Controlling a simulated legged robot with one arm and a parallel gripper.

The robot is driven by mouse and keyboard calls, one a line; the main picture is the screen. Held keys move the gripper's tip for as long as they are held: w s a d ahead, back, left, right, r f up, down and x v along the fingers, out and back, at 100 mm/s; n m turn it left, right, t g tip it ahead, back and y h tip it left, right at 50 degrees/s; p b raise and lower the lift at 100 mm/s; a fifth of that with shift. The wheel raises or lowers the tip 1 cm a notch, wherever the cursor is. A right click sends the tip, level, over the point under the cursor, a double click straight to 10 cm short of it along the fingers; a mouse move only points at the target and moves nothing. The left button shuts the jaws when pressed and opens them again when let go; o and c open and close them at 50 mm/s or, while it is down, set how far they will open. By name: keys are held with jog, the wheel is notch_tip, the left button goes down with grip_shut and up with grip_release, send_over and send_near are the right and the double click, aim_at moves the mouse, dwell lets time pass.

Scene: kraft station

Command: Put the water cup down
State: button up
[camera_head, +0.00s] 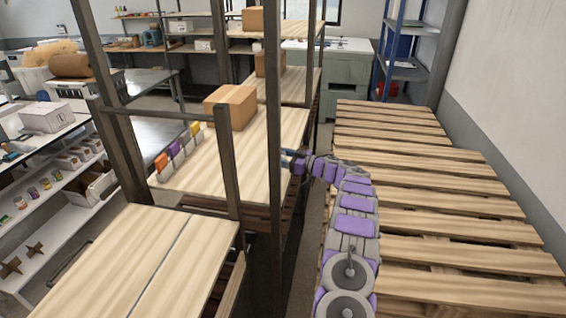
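My gripper (289,160) is at the end of my grey and purple arm, at the right edge of the light wooden tabletop (245,172) in the middle. I cannot make out a water cup in this view.
A cardboard box (231,106) and several colored packets (177,150) stand on the tabletop. A dark metal post (274,215) rises close by. Wooden pallets (440,215) fill the right side. A nearer wooden surface (125,260) is bare. White shelves (60,190) are at left.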

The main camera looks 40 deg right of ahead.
jog(key=shift+s+f, duration=0.15)
jog(key=shift+s, duration=0.45)
jog(key=shift+s+d, duration=0.2)
jog(key=shift+s, duration=0.35)
jog(key=shift+s+d, duration=0.15)
jog(key=shift+s, duration=0.5)
jog(key=s+a+r, duration=0.1)
jog(key=s+a, duration=0.2)
jog(key=s, duration=0.9)
jog(key=shift+a+r, duration=0.15)
jog(key=shift+a, duration=0.1)
jog(key=shift+a, duration=0.15)
jog(key=shift+s, duration=0.1)
dwell(0.4)
